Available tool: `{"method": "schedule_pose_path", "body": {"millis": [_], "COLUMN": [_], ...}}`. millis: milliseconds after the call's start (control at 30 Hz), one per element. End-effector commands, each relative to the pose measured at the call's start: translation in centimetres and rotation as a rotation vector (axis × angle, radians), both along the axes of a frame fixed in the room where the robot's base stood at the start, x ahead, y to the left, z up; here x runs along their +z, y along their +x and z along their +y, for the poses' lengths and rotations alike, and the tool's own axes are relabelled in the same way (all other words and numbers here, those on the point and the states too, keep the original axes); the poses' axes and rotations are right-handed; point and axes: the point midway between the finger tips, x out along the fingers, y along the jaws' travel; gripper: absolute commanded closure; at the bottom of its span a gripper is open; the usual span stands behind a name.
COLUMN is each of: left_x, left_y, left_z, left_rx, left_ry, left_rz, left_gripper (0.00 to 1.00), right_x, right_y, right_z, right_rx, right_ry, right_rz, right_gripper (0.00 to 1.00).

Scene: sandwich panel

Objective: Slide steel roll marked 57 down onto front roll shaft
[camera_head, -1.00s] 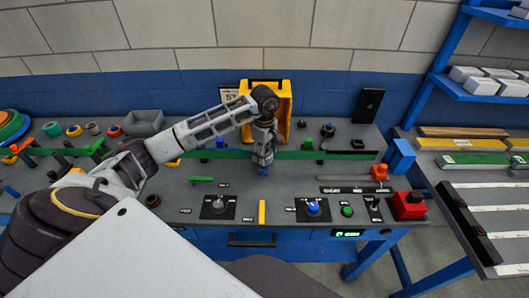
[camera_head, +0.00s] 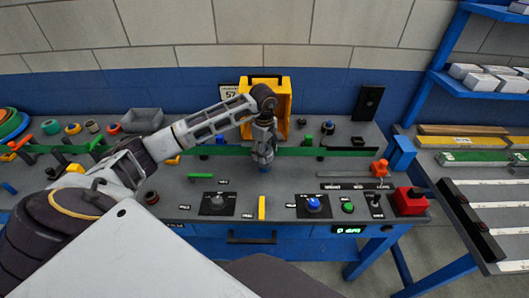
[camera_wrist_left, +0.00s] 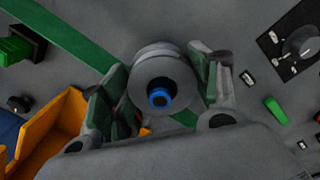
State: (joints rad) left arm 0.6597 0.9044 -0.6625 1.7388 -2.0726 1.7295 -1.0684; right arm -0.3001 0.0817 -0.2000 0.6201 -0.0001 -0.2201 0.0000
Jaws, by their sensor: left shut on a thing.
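My left gripper (camera_head: 263,158) is shut on a grey steel roll (camera_wrist_left: 150,60), with a finger on each side of it in the left wrist view. The wrist view looks along the roll's open bore. A blue round tip (camera_wrist_left: 160,97) shows inside the bore, off its middle; I take it for the front roll shaft. I cannot tell how far the roll is down over it. In the head view a bit of blue (camera_head: 264,169) shows just under the gripper, above the bench. The roll's marking is hidden. My right gripper is not in view.
A yellow bin (camera_head: 284,92) stands behind the gripper, by a card reading 57 (camera_head: 230,92). A green strip (camera_head: 330,151) runs along the bench. Knob panels (camera_head: 217,203), a yellow bar (camera_head: 262,207) and a red button box (camera_head: 409,201) lie in front.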

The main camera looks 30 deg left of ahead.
Motion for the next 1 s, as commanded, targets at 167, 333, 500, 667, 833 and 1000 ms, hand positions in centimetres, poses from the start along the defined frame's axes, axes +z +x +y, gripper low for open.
{"method": "schedule_pose_path", "body": {"millis": [167, 333, 500, 667, 833, 1000], "left_x": [-2.54, -2.58, -2.58, -2.56, -2.37, -2.22], "left_y": [-0.88, -0.90, -0.91, -0.97, -0.92, -0.87], "left_z": [0.00, -0.05, -0.08, -0.10, -0.03, -0.01], "left_rx": [0.000, 0.000, -0.001, -0.002, -0.002, -0.002], "left_ry": [0.004, 0.004, 0.004, 0.005, 0.005, 0.005], "left_rz": [0.038, 0.039, 0.040, 0.041, 0.038, 0.036], "left_gripper": [0.89, 0.94, 0.32, 0.11, 0.09, 0.09], "right_x": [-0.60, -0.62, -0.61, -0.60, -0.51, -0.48], "right_y": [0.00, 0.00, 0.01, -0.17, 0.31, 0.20], "right_z": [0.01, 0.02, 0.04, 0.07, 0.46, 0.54], "right_rx": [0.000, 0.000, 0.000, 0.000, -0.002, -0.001], "right_ry": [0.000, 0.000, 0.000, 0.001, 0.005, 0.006], "right_rz": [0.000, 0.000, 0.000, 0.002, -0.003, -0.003], "right_gripper": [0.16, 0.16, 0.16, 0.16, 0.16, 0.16]}}
